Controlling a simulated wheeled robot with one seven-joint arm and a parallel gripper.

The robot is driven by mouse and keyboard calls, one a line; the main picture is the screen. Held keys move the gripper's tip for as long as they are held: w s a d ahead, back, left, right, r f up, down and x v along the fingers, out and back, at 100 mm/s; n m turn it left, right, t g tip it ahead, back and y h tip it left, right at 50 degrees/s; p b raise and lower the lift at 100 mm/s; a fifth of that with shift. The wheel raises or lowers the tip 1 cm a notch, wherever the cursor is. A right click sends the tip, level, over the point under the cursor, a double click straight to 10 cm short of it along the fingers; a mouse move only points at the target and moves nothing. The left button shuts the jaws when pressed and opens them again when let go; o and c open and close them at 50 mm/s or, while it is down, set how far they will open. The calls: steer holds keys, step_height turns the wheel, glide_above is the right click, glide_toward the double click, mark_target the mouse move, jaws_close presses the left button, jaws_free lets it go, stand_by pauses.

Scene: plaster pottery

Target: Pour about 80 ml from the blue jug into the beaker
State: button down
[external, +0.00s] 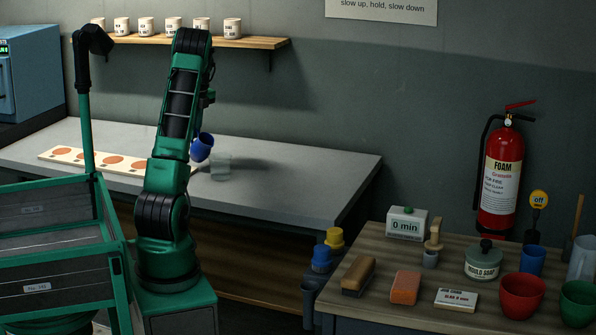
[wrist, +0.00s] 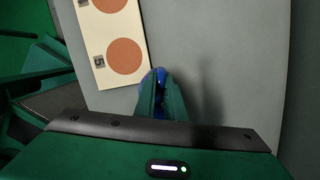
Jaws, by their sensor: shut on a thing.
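The blue jug (external: 202,147) is held up above the grey table, its body tilted, close to the beaker. My gripper (wrist: 165,101) is shut on the jug, which shows as a blue patch (wrist: 160,75) past the fingers in the wrist view. In the external view my arm hides the fingers. The clear beaker (external: 220,168) stands on the grey table just right of and below the jug. I cannot make out any stream or liquid level. The beaker is not discernible in the wrist view.
A pale board with orange discs (external: 88,159) lies on the grey table (external: 300,175), left of the jug; it also shows in the wrist view (wrist: 135,78). The table is clear to the right of the beaker. A wooden bench (external: 390,290) with pots and tools stands front right.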

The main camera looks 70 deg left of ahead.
steer(key=s+a+f+t+h+b, duration=0.3)
steer(key=a+h+b, duration=0.2)
steer(key=a+h, duration=0.1)
steer(key=shift+f, duration=0.3)
stand_by(1.0)
steer(key=shift+b, duration=0.3)
stand_by(1.4)
steer(key=shift+r, duration=0.1)
